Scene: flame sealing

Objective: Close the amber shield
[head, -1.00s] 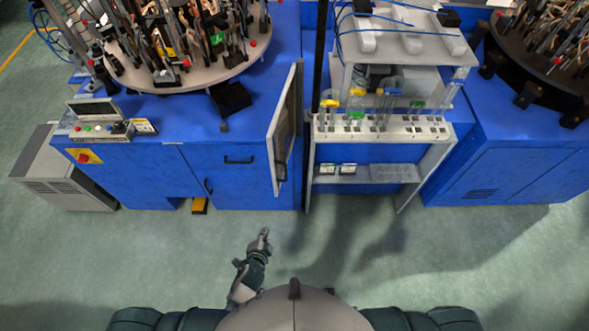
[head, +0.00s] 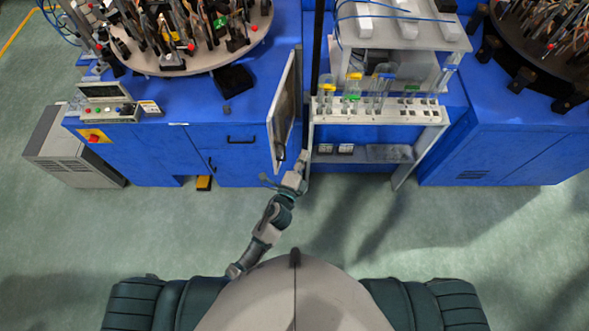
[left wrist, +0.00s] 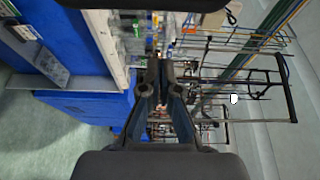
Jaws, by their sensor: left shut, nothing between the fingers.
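The amber shield (head: 284,112) is a framed, dark see-through panel in the head view. It stands swung open, edge-on toward me, on the left side of the bay with the tube rack. My left gripper (head: 303,157) is at the panel's lower near corner, on the right side of it. Whether it touches the panel I cannot tell. In the left wrist view the fingers of the left gripper (left wrist: 153,68) are closed together with nothing between them. I cannot make out the shield clearly there. My right gripper is not in view.
A white rack (head: 385,112) with several glass tubes and coloured caps sits in the open bay, right of the shield. A control box (head: 103,112) stands on the blue bench at left. Loaded turntables stand at both sides. The green floor in front is clear.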

